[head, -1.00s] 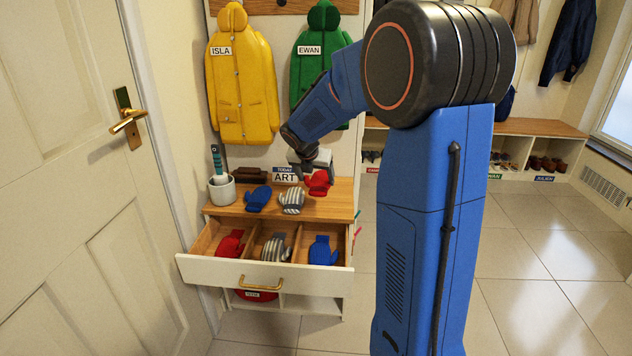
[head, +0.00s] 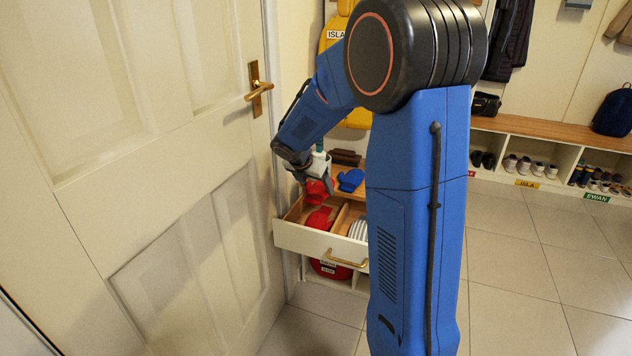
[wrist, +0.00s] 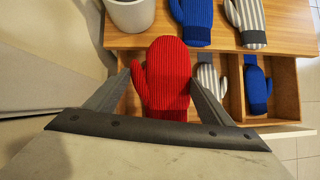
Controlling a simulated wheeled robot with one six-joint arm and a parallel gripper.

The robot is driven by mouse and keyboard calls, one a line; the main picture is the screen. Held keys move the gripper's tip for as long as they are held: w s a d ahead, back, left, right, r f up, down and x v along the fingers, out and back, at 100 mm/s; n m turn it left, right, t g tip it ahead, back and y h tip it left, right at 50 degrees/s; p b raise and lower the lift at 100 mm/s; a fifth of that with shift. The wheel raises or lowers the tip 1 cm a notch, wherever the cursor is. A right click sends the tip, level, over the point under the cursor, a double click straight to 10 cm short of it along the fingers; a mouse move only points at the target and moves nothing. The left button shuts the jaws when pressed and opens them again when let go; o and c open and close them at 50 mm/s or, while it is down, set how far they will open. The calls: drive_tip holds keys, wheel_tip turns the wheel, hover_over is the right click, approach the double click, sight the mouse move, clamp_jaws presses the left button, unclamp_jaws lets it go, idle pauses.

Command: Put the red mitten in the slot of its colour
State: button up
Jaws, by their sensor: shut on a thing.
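My gripper (head: 316,183) is shut on a red mitten (wrist: 167,72), which hangs between the fingers above the left part of the open drawer (head: 300,238). In the head view the held mitten (head: 314,194) is just above another red mitten (head: 320,218) lying in the left compartment. In the wrist view the held mitten hides most of that compartment. The middle compartment holds a grey-striped mitten (wrist: 211,82). The right compartment holds a blue mitten (wrist: 257,90); my arm hides it in the head view.
On the wooden top lie a blue mitten (wrist: 194,20) and a striped mitten (wrist: 245,20), beside a white cup (wrist: 130,12). A white door (head: 150,150) stands close on the left. Tiled floor (head: 530,270) is clear on the right.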

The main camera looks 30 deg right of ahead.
drive_tip(key=shift+w+a+f, duration=0.1)
drive_tip(key=shift+w+a, duration=0.05)
drive_tip(key=shift+a, duration=0.25)
drive_tip(key=shift+f, duration=6.35)
drive_tip(key=o, duration=1.1)
drive_tip(key=v, duration=1.7)
drive_tip(key=shift+s+r, duration=0.15)
drive_tip(key=shift+s, duration=0.05)
